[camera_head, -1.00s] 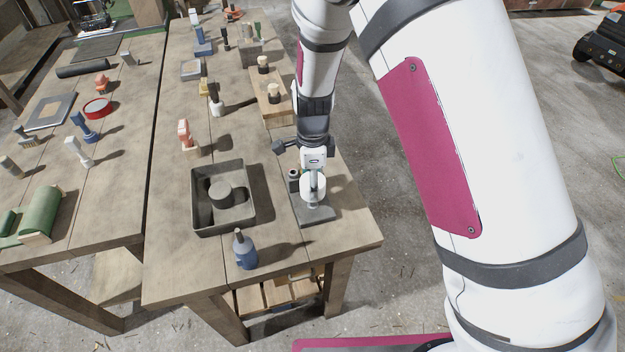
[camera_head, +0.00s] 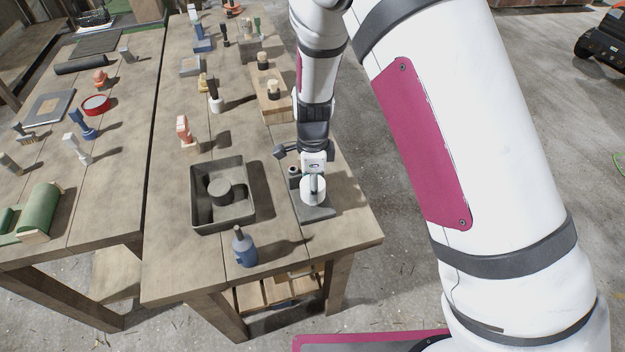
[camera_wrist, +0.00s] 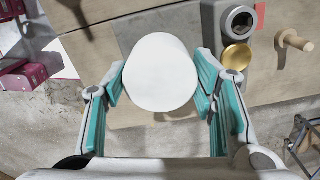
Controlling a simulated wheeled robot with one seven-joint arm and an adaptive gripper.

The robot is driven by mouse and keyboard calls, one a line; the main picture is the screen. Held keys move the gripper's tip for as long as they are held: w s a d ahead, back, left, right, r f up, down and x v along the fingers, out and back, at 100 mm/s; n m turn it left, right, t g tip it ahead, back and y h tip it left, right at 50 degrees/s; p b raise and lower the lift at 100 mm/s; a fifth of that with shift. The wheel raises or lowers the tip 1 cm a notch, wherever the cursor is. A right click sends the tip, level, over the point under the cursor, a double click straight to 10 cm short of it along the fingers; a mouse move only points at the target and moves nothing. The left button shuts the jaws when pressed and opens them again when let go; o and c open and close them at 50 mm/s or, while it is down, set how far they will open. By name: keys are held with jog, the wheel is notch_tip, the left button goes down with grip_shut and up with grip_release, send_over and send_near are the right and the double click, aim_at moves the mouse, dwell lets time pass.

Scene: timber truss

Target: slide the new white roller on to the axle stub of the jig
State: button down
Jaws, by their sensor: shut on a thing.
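The white roller (camera_wrist: 160,73) is between the teal fingers of my gripper (camera_wrist: 160,85), one finger on each side, its round end facing the wrist camera. In the head view the roller (camera_head: 312,189) hangs below my gripper (camera_head: 312,176), over the jig's grey base (camera_head: 318,213) near the table's right edge. The axle stub cannot be made out; the roller and gripper cover that area. I cannot tell whether the roller touches the jig.
A grey tray (camera_head: 196,222) with a round post stands left of the jig. A blue bottle (camera_head: 243,250) stands in front. A wooden block with pegs (camera_head: 270,108) lies behind. In the wrist view a wooden peg (camera_wrist: 293,40) and a brass disc (camera_wrist: 237,57) show at upper right.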

jog(key=shift+f+b, duration=0.35)
jog(key=shift+f, duration=1.05)
jog(key=c, duration=0.6)
grip_release()
jog(key=shift+r, duration=0.1)
